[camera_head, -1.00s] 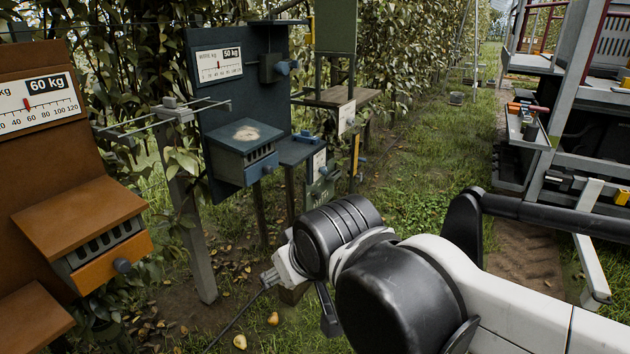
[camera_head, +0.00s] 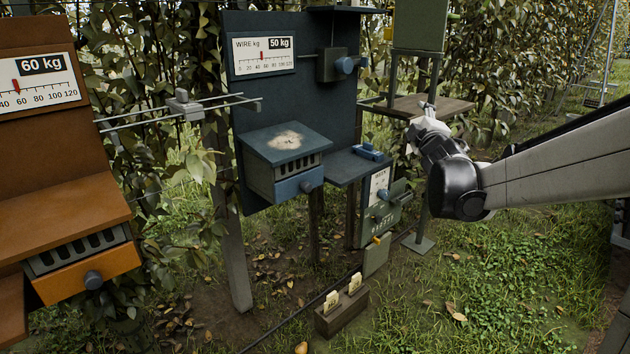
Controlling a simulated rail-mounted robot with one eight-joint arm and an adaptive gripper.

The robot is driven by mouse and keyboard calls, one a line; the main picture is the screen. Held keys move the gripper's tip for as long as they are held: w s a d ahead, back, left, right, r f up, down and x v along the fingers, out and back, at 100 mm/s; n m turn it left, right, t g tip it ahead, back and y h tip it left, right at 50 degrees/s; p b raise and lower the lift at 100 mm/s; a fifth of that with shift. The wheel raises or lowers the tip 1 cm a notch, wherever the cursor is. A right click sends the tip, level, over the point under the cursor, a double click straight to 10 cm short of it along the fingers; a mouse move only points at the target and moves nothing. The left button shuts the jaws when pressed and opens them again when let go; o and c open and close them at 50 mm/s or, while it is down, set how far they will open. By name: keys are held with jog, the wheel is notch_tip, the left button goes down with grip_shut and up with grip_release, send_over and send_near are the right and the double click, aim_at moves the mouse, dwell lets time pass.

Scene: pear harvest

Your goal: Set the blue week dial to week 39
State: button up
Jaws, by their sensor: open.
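A small white-faced card (camera_head: 379,184) with print too small to read is on a green-grey box (camera_head: 390,212) low beside the blue station. A blue knob (camera_head: 384,194) is at this card; it may be the week dial, and its setting cannot be read.
A wooden shelf (camera_head: 455,104) on a post stands behind my gripper. A blue drawer box (camera_head: 285,178) and an orange station (camera_head: 50,150) are at left. A wooden block (camera_head: 341,318) with two tags is on the ground. Grass at lower right is clear.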

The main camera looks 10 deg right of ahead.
jog(key=w+d+f+n+t+y+b, duration=0.25)
jog(key=w+d+f+n+y, duration=0.35)
jog(key=w+f+n, duration=0.45)
jog(key=n+g+y+b, duration=0.4)
jog(key=n+y+b, duration=0.15)
jog(key=n, duration=0.55)
send_near(387, 196)
jog(key=shift+y, duration=0.35)
jog(key=x, duration=1)
jog(key=shift+f, duration=0.1)
jog(key=c, duration=1.1)
